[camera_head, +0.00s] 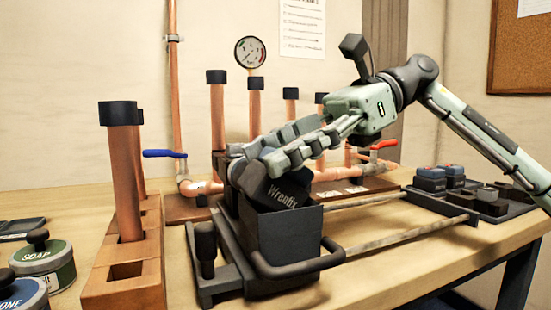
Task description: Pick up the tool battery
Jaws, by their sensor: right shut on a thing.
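A dark block marked "Wrenfix" (288,194), which looks like the tool battery, sits tilted at the top of a black box-shaped holder (290,240) in the camera_head view. My right gripper (243,165) reaches in from the right, its long jointed fingers lying over the block's upper side. It is shut on the block. The fingers hide the block's top and part of its far side. I cannot tell whether the block still touches the holder. My left gripper is not in view.
The holder stands in a black frame with a bar handle (300,268). Copper pipes (217,115) with black caps stand behind, and a wooden pipe rack (128,285) is at left. Tins (45,260) stand at far left. A tray with dark blocks (490,205) lies right.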

